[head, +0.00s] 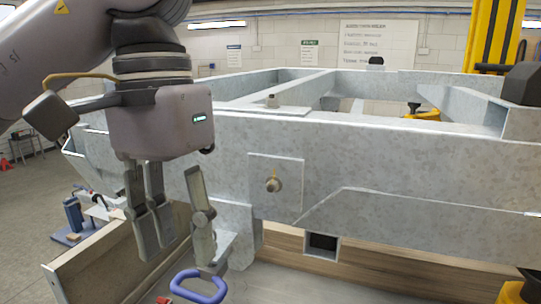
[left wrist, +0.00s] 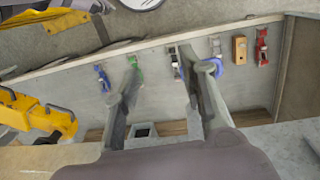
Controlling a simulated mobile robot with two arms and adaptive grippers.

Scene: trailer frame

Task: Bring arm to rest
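My left gripper (head: 178,230) points down in front of the galvanized trailer frame (head: 400,155). Its fingers are spread apart with nothing visible between them. In the left wrist view the open fingers (left wrist: 158,75) reach over a tray with several tools. A tool with a blue loop handle (head: 200,287) is below the right finger in the head view; I cannot tell whether they touch. My right gripper is not in view.
The wooden tray (head: 95,262) lies low beside the frame. A bolt (head: 273,184) sticks out of the frame's side plate. Blue, green and red tools (left wrist: 261,45) line the tray. A yellow post (head: 490,35) stands behind at right. Floor is open at left.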

